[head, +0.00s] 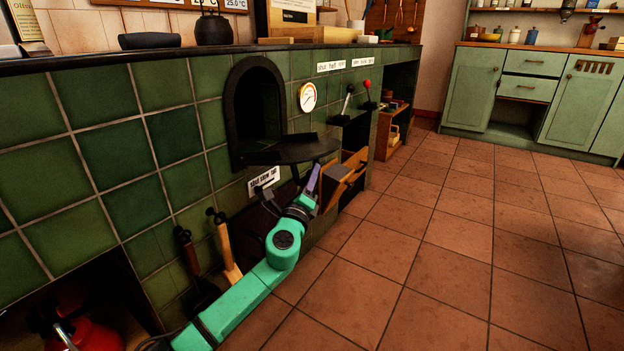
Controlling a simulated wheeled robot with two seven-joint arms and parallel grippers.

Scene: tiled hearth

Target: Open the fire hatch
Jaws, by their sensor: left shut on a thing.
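The fire hatch is a dark arched opening (258,105) in the green tiled hearth front. Its black door (295,151) is hinged at the bottom and folded down, sticking out roughly level into the room. The opening stands uncovered and its inside is dark. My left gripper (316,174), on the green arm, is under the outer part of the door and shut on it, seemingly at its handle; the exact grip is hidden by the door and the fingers. My right gripper is not in view.
A dial (307,97) and two levers, one with a black knob (350,89) and one with a red knob (367,85), are right of the hatch. A wooden box (345,172) sits low behind my gripper. Fire tools hang below. The tiled floor (450,230) is clear.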

